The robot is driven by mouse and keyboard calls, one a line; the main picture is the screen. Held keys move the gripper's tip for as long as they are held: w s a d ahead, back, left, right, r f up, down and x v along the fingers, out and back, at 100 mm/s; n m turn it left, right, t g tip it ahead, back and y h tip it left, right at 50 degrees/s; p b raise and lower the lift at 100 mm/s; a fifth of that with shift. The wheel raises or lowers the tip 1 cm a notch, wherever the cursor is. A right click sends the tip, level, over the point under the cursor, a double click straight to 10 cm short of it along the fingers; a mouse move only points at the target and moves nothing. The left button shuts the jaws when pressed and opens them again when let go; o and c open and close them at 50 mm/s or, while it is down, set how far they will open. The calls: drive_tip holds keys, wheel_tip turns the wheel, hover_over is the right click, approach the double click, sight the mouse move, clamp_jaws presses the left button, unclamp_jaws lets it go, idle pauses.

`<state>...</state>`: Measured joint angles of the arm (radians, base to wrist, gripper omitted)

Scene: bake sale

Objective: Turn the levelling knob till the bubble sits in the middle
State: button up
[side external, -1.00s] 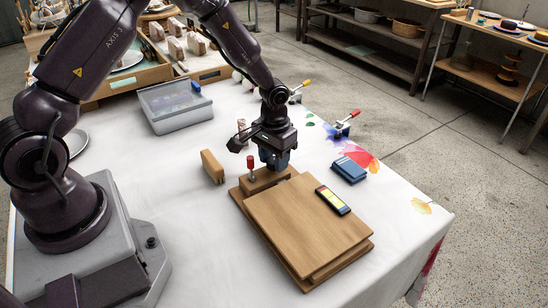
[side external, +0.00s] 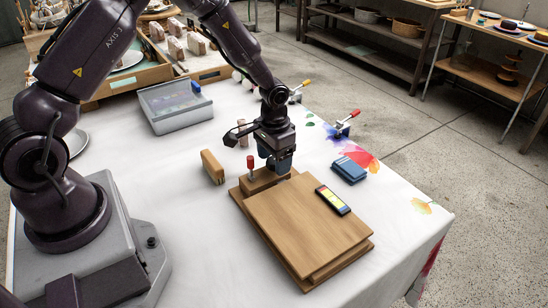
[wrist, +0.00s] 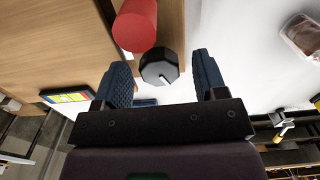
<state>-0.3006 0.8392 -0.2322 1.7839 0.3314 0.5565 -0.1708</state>
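A wooden board (side external: 300,218) lies on a wooden base on the white table. A dark spirit level with a yellow-green face (side external: 333,200) lies on the board's right side; it also shows in the wrist view (wrist: 68,96). The bubble is too small to make out. The dark, faceted knob (wrist: 158,68) with a white mark is at the board's far end, hidden by my fingers in the side view. My gripper (side external: 279,164) is open above that end. In the wrist view its blue fingers (wrist: 162,80) stand either side of the knob, with gaps showing.
A red-topped post (side external: 250,164) stands close beside the knob; it is large in the wrist view (wrist: 135,24). A wooden block (side external: 213,167) stands to the left, and a blue folded item (side external: 349,170) lies right. A grey lidded box (side external: 175,106) and clamps (side external: 344,123) are farther back.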

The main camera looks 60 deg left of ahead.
sight(273, 161)
wheel_tip(273, 161, up, 13)
idle(0.6)
drive_tip(key=s+d+r+t, duration=0.2)
drive_tip(key=s+r, duration=0.6)
drive_tip(key=s, duration=0.2)
drive_tip(key=s+d+r+t, duration=0.3)
drive_tip(key=s+r, duration=0.5)
drive_tip(key=s, duration=0.3)
drive_tip(key=shift+s+t, duration=0.3)
drive_tip(key=shift+r, duration=0.1)
idle(0.4)
